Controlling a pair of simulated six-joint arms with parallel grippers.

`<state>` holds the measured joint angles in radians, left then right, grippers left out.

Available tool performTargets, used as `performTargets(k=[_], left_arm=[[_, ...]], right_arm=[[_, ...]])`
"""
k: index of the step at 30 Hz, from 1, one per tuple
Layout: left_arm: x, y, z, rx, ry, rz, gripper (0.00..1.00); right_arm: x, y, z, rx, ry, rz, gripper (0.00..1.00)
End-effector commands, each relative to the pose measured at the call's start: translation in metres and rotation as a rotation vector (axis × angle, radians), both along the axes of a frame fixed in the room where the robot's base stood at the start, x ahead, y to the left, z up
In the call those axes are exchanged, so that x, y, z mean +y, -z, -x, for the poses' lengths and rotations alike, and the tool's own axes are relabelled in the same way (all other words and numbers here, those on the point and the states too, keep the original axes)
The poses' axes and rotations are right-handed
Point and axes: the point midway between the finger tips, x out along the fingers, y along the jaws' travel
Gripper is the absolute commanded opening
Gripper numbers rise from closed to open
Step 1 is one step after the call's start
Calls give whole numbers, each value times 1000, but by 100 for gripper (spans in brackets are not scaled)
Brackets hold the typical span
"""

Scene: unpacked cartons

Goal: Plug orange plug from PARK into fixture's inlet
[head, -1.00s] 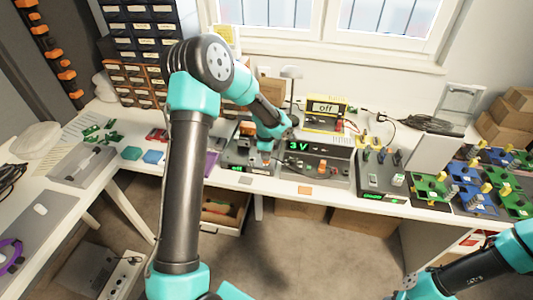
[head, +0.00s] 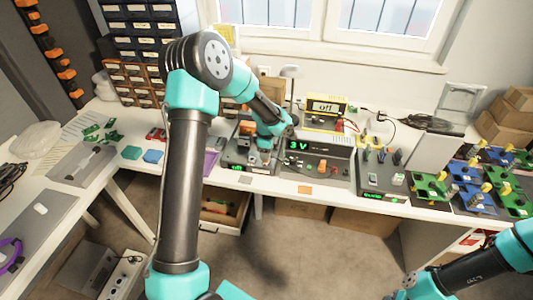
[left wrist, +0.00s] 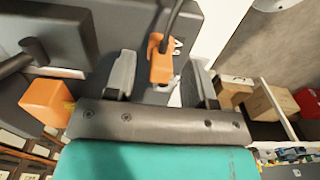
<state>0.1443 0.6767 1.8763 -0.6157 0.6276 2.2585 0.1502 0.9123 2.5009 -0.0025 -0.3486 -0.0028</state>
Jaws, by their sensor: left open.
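The orange plug (left wrist: 160,64), on a black cable, shows in the left wrist view between the two fingers of my left gripper (left wrist: 158,78). The fingers are open, one on each side, with a visible gap on the left side. In the head view my left gripper (head: 262,154) points down over the grey fixture box (head: 238,166) with a small green display. The plug and its seat are hard to make out there. I cannot tell the inlet or the PARK spot apart. The right arm enters at the lower right; its gripper is outside the frame.
A grey unit reading 3 V (head: 316,168) stands right of the gripper. A yellow meter reading off (head: 325,108) is behind it. An orange block (left wrist: 46,102) lies near the left finger. Boards in green and blue (head: 470,185) fill the right bench.

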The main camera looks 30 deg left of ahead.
Motion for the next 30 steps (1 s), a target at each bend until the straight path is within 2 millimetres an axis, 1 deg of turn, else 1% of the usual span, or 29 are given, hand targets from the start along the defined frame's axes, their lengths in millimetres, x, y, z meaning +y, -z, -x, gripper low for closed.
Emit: performTargets(k=[5,21,25,30], left_arm=[[0,-26,-1,-4,-1,0,50],[0,-129,0,-3,0,0,50],[0,-150,0,-3,0,0,50],[0,-163,0,0,0,0,50]], right_arm=[[0,0,0,0,0,0,43],[0,0,0,0,0,0,43],[0,0,0,0,0,0,43],[0,0,0,0,0,0,43]])
